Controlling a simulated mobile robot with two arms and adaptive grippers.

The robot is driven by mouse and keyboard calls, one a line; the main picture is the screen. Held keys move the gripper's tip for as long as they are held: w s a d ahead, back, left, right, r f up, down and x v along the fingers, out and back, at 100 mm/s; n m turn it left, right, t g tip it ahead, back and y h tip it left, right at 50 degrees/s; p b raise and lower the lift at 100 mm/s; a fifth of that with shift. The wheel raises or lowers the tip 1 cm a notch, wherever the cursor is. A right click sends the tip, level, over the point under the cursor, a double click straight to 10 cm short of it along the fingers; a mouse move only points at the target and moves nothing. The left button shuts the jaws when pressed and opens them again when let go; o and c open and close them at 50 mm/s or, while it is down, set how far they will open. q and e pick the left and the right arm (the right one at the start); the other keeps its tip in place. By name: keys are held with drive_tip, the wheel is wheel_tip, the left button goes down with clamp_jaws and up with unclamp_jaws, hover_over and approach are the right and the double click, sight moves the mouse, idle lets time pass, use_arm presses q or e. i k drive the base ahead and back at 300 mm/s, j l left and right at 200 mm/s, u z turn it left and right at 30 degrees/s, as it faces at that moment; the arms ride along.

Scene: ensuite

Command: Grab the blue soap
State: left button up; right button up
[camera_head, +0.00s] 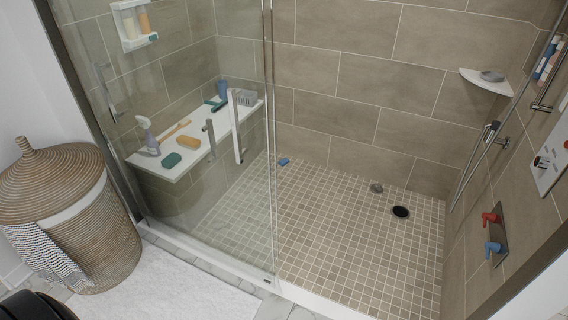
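A small blue block, which looks like the blue soap (284,161), lies on the tiled shower floor. It is near the back wall, just right of the glass door's edge and the bench. It is small in the picture, so its details do not show. Neither of my grippers is in view.
A glass panel with a door handle (237,126) fronts the left half of the shower. Behind it, a white bench (222,136) holds a spray bottle (148,136), a green soap (171,160) and other items. The right side is open. A wicker basket (75,215) stands left.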

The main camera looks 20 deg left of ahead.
sight(284, 161)
drive_tip(key=i+u, duration=0.15)
drive_tip(key=i, duration=2.45)
